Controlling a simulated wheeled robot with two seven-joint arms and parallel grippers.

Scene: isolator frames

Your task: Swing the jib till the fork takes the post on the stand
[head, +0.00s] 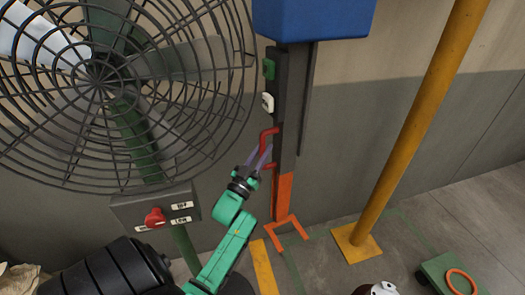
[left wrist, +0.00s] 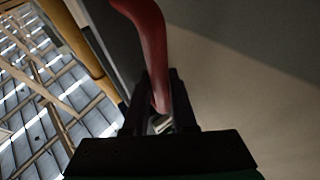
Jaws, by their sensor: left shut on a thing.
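My left gripper (head: 262,158) is shut on the red handle (head: 268,131), which also shows between the fingers in the left wrist view (left wrist: 152,40). The handle is fixed to a dark upright bar (head: 281,110) below a blue housing (head: 314,18); I take this to be the jib. Its lower part is orange and ends in an orange two-pronged fork (head: 287,224) low near the floor. A tall yellow post (head: 410,130) stands on a square yellow base to the right, apart from the fork. Whether this is the task's post and stand, I cannot tell. My right gripper is out of view.
A large caged fan (head: 110,85) with a switch box (head: 155,208) stands close on the left. A green block with an orange ring (head: 459,282) lies at the lower right. A dark object with a white top (head: 380,289) is cut off at the bottom. Floor between fork and yellow base looks clear.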

